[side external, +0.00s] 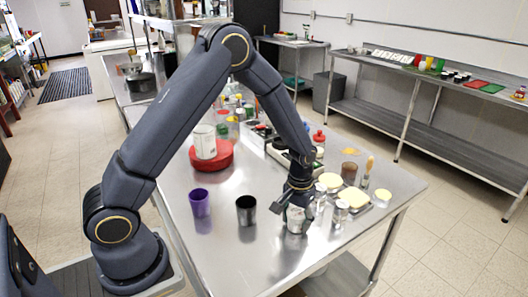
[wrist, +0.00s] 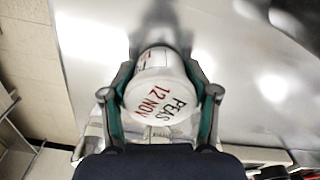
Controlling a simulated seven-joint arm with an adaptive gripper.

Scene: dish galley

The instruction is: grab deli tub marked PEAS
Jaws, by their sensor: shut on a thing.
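The deli tub marked PEAS (wrist: 158,98) shows in the wrist view with a white lid reading "PEAS 12 NOV". My gripper (wrist: 162,105) has its two fingers on either side of the tub and is shut on it. In the side external view my gripper (side external: 298,200) points down near the front edge of the steel table, with the tub (side external: 295,222) partly hidden below the fingers. I cannot tell whether the tub touches the table.
The steel table (side external: 225,255) holds a dark metal cup (side external: 246,210) and a purple cup (side external: 200,203) to the left. Small jars and yellow-topped containers (side external: 352,197) crowd the right. The table's front left is clear.

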